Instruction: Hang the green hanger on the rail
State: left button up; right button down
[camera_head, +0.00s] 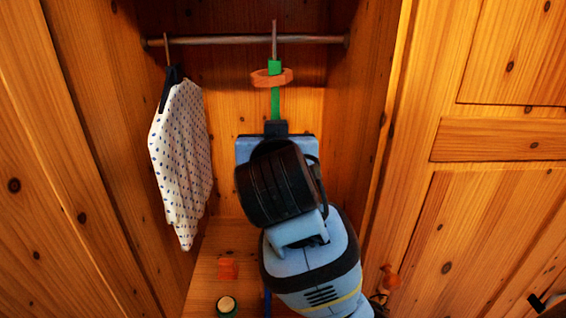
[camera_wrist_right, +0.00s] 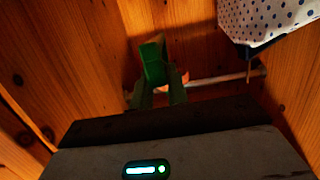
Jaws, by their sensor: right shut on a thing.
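The green hanger (camera_head: 274,68) is seen edge-on in the head view, upright in front of the wardrobe's back wall, with a reddish-brown piece around its upper part. Its thin metal hook crosses the rail (camera_head: 215,41) in the picture; I cannot tell whether it rests over the rail. My right gripper (camera_head: 275,122) is shut on the hanger, below the rail. In the right wrist view the green hanger (camera_wrist_right: 153,62) stands between the fingers, with the rail (camera_wrist_right: 215,80) behind it. My right arm hides the space below. My left gripper is not in view.
A white dotted garment (camera_head: 182,155) hangs on a dark hanger at the rail's left end. An orange block (camera_head: 228,268) and a green-rimmed jar (camera_head: 227,306) stand on the wardrobe floor. Wooden side walls close in the bay. The rail's middle stretch is clear beside the hook.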

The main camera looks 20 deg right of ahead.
aim_at(276, 117)
jog(key=shift+r, duration=0.3)
jog(key=shift+s, duration=0.15)
jog(key=shift+r+x, duration=0.25)
jog(key=shift+x, duration=1.2)
jog(key=shift+r+x, duration=0.3)
jog(key=shift+x, duration=1.15)
jog(key=shift+r+x, duration=0.25)
jog(key=shift+x, duration=1.2)
jog(key=shift+w+f, duration=0.2)
jog(key=shift+w, duration=0.05)
jog(key=shift+f, duration=0.9)
jog(key=c, duration=1.3)
grip_release()
jog(key=shift+f, duration=0.1)
jog(key=shift+s, duration=0.1)
